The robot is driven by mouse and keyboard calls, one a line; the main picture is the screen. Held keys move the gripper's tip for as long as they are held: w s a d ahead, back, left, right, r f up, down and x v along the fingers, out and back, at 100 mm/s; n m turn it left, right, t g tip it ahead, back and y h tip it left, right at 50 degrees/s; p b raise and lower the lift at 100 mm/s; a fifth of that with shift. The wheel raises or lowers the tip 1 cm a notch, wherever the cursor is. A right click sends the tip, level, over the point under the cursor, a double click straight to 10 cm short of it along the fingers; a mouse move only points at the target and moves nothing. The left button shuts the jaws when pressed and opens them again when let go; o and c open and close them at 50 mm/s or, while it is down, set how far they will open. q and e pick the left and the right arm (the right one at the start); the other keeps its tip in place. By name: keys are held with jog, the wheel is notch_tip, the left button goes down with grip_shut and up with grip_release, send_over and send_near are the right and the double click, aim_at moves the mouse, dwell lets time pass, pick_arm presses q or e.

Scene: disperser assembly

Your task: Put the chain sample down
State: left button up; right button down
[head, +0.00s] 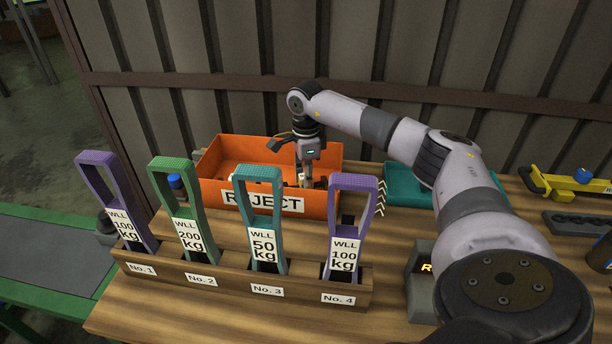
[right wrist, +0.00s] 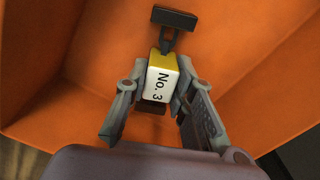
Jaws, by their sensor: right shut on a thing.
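My right gripper (head: 306,180) is lowered into the orange bin marked REJECT (head: 320,203), at the back of the table. In the right wrist view the gripper (right wrist: 157,98) is shut on the chain sample (right wrist: 161,82), a small white and yellow block labelled No. 3. A dark T-shaped part (right wrist: 174,18) sticks out beyond the block. Orange bin walls (right wrist: 60,110) surround it. In the head view the bin front partly hides the fingertips, and I cannot tell whether the sample touches the floor. My left gripper is not in view.
A wooden rack (head: 215,294) in front holds several upright coloured slings with WLL labels. A teal tray (head: 405,190) lies right of the bin, behind my right arm. A yellow tool (head: 560,183) lies at the far right. A green-edged conveyor (head: 40,265) is at left.

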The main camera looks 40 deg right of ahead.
jog(key=c, duration=1.4)
grip_release()
jog(key=shift+o, duration=0.2)
notch_tip(320, 180, up, 12)
jog(key=shift+r+b, duration=0.15)
jog(key=shift+b, duration=0.25)
